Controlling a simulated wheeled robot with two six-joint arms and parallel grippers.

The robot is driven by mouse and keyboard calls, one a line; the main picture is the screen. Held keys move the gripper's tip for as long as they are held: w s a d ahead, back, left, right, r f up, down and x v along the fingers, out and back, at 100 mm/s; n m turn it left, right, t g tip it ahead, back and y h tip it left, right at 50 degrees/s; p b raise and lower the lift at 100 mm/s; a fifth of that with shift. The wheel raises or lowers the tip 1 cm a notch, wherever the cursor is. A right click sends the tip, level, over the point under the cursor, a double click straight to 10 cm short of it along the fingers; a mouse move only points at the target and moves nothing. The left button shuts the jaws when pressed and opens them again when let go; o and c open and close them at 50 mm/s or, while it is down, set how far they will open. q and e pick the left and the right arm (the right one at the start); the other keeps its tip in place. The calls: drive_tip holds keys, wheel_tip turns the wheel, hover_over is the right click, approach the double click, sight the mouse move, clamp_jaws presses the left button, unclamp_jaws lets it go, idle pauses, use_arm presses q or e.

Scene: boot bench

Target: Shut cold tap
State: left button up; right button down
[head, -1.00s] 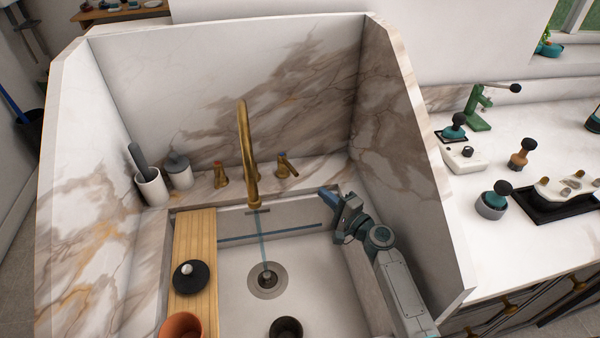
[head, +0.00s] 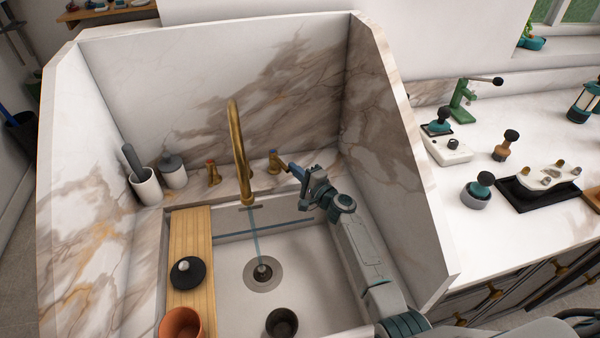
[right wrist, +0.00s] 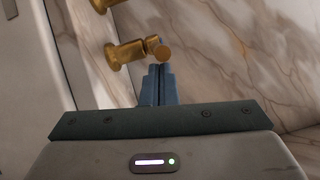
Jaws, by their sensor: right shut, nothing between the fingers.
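The brass cold tap (head: 274,163) stands on the sink ledge right of the tall brass spout (head: 237,145). In the right wrist view the tap (right wrist: 128,51) shows close up, its round lever end just beyond my fingertips. A thin stream of water (head: 256,243) runs from the spout to the drain. My right gripper (head: 292,171) is shut and empty, its blue fingers pointing at the tap from the right. In the right wrist view the fingers (right wrist: 158,84) are together, at or very near the lever end; I cannot tell if they touch. My left gripper is not in view.
Another brass tap (head: 213,172) stands left of the spout. A wooden board (head: 192,240) spans the basin's left side, bearing a black lid (head: 187,273) and a terracotta pot (head: 180,323). A dark cup (head: 282,322) is in the basin. The tall marble side wall (head: 385,150) rises close to my right arm.

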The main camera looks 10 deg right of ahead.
drive_tip(key=a+m+h+b, duration=0.1)
drive_tip(key=s+a+m+t+h+b, duration=0.1)
drive_tip(key=h, duration=0.1)
drive_tip(key=shift+f+b, duration=0.2)
drive_tip(key=shift+b, duration=0.1)
drive_tip(key=shift+s+a+r, duration=0.1)
drive_tip(key=shift+a+r, duration=0.1)
drive_tip(key=shift+a, duration=0.25)
